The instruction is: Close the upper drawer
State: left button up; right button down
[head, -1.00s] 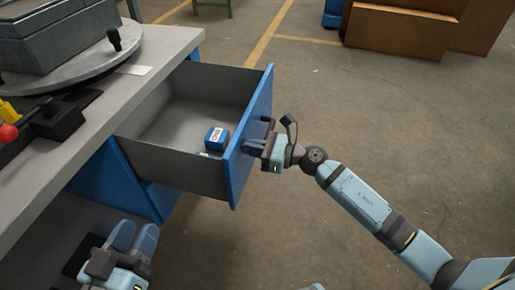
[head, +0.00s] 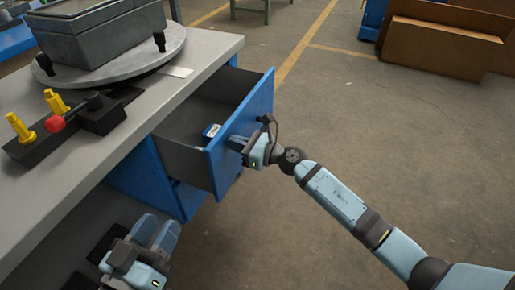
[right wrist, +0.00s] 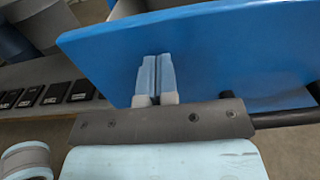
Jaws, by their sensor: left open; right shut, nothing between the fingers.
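The upper drawer (head: 176,158) is partly pulled out of the workbench, with its blue front (head: 241,134) facing right. A dark bar handle (right wrist: 285,118) shows at the right there. My left gripper (head: 155,232) is open and empty, low beside the bench.
The grey bench top (head: 150,110) carries a round turntable (head: 110,62) with a grey housing (head: 100,32), and a black fixture with yellow and red knobs (head: 56,123). Brown boxes (head: 440,48) stand at the far right. The floor right of the drawer is clear.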

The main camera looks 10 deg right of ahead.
pick_arm(q)
jog(key=f+b, duration=0.1)
jog(key=f+g+b, duration=0.1)
jog(key=f, duration=0.1)
jog(key=f+m+g+b, duration=0.1)
jog(key=f+b, duration=0.1)
jog(key=shift+w, duration=0.25)
pick_arm(e)
jog(key=x, duration=1.7)
jog(key=shift+r, duration=0.2)
jog(key=shift+w+a+r, duration=0.15)
